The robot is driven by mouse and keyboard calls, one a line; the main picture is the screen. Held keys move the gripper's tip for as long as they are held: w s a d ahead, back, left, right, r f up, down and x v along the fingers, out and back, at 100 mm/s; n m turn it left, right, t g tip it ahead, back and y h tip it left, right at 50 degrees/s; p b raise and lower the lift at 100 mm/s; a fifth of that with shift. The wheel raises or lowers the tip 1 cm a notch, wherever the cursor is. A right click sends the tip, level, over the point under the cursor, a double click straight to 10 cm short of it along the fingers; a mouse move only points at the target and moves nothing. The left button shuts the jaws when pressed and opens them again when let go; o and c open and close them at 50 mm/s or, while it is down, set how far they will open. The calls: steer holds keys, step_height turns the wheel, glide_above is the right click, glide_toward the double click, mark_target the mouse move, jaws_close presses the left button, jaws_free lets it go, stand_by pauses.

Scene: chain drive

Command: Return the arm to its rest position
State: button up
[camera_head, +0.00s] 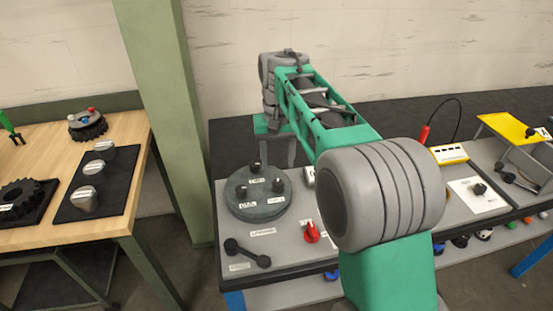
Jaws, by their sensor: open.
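My arm, green with grey joints, reaches from the lower right up and over the grey workbench (285,268). My gripper (282,160) hangs at the arm's far end with its fingers pointing down and apart. It is open, and I see nothing between its fingers. It is above or just behind a round dark grey disc (257,208) with several black pegs and small white labels. I cannot tell how much clearance there is. My arm hides part of the bench's middle.
A black link (247,253) and a red knob (311,232) lie near the bench front. A yellow meter (449,154) and a yellow tray (514,129) stand at right. A green post (167,100) rises left of the bench. A wooden table (128,180) with sprockets stands at far left.

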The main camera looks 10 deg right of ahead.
steer(key=s+f+t, duration=0.1)
steer(key=s+f, duration=0.2)
steer(key=s, duration=0.7)
steer(key=s+d+f+n+t, duration=0.1)
steer(key=s+f+t, duration=0.1)
steer(key=s, duration=0.8)
steer(key=shift+d+f, duration=0.25)
steer(key=shift+f, duration=0.5)
steer(key=shift+d, duration=0.1)
